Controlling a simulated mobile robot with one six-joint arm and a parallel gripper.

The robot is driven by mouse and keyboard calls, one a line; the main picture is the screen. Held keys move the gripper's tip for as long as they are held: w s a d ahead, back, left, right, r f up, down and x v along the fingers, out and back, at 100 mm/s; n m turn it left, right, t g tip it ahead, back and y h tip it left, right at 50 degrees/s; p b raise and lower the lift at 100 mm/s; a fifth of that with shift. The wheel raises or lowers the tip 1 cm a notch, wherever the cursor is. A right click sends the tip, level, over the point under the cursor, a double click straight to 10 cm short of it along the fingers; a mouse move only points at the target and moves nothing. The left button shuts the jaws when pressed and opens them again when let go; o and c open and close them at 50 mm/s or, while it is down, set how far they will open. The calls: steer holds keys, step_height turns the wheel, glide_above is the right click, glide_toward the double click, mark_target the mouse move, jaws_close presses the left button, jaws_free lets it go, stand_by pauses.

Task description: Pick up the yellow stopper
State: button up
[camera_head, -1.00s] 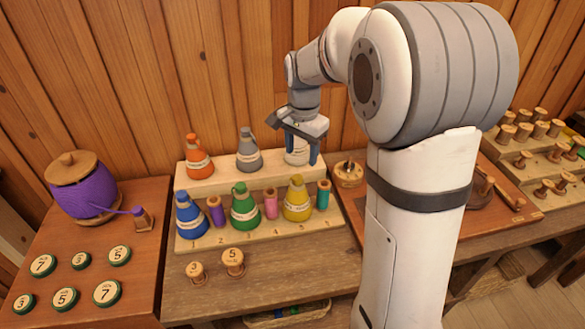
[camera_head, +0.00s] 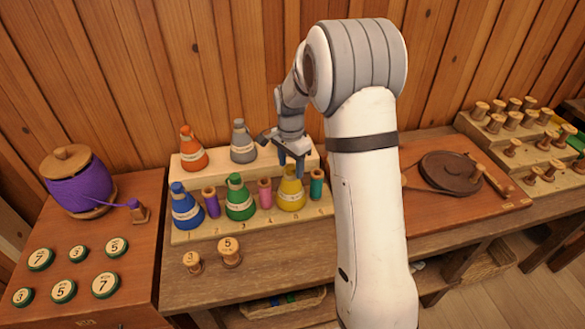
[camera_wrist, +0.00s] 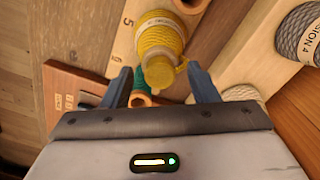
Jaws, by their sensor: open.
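The yellow stopper (camera_wrist: 160,73) tops a yellow thread-wound cone (camera_wrist: 160,37) in the wrist view. In the head view the yellow cone (camera_head: 291,197) stands upright in the front row of a stepped wooden rack, at the right, and its top is partly covered by my fingers. My gripper (camera_wrist: 160,70) is open and empty, with one blue finger on each side of the stopper in the wrist view. In the head view my gripper (camera_head: 291,168) points down at the cone's top. I cannot tell whether a finger touches the stopper.
A teal spool (camera_head: 317,186) stands close right of the yellow cone, a pink spool (camera_head: 265,192) close left. Green (camera_head: 240,204) and blue (camera_head: 186,212) cones stand farther left. Grey (camera_head: 243,147) and orange (camera_head: 193,155) cones stand on the upper step (camera_head: 218,172).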

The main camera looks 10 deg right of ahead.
steer(key=shift+c, duration=0.5)
steer(key=c, duration=0.9)
steer(key=shift+c, duration=0.2)
